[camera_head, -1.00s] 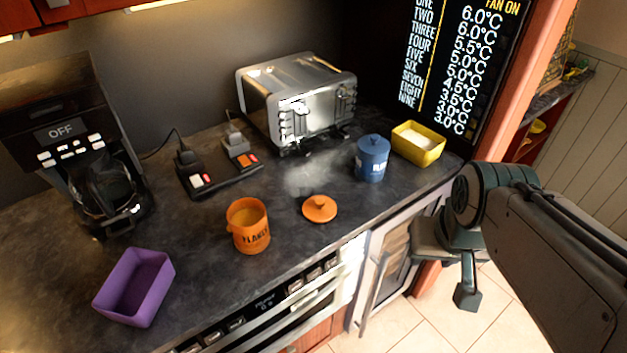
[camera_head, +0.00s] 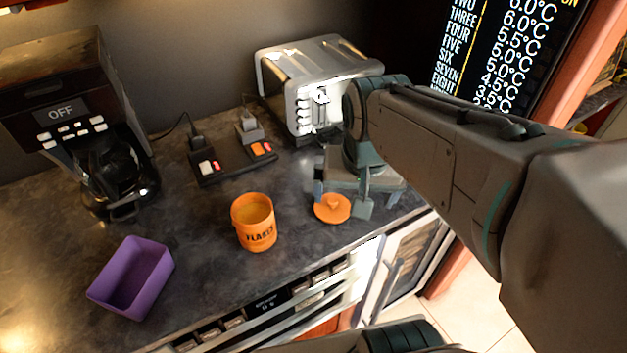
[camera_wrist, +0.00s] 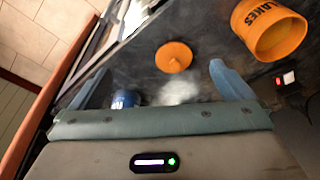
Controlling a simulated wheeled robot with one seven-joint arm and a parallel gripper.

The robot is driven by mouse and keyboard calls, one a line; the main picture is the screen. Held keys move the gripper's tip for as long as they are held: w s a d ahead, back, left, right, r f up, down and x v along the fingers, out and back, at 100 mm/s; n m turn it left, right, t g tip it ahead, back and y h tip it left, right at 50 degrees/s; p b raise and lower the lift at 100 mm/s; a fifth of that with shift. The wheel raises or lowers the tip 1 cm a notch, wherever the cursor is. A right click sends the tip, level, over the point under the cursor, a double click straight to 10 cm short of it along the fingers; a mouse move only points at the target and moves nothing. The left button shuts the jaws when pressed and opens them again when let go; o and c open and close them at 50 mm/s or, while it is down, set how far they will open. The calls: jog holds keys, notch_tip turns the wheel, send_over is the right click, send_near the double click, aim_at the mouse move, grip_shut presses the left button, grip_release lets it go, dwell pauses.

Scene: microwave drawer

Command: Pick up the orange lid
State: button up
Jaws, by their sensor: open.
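The orange lid (camera_head: 332,208), round with a small knob, lies flat on the dark countertop, knob up. It also shows in the wrist view (camera_wrist: 174,57), ahead of the space between my fingers. My gripper (camera_head: 343,200) is open and empty, with its fingers on either side of the lid in the head view. In the wrist view its blue-grey fingers (camera_wrist: 160,80) are spread wide. Whether the fingertips are level with the lid cannot be told. The open orange canister (camera_head: 254,222) stands upright to the left of the lid.
A toaster (camera_head: 300,85) stands behind, a switch block (camera_head: 225,165) behind the canister. A purple bin (camera_head: 132,278) and coffee maker (camera_head: 75,130) are at left. A blue canister (camera_wrist: 126,98) shows partly behind my gripper in the wrist view. The counter's front edge is close.

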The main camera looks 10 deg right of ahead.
aim_at(333, 199)
jog(key=w+f+m+g+b, duration=0.2)
jog(key=w+m+g+b, duration=0.1)
jog(key=w+m, duration=0.8)
notch_tip(333, 199, down, 9)
jog(key=shift+r, duration=0.2)
jog(key=f, duration=0.5)
jog(key=shift+w+a, duration=0.1)
jog(key=shift+w, duration=0.1)
jog(key=shift+c, duration=0.3)
jog(key=shift+r, duration=0.1)
jog(key=c, duration=0.9)
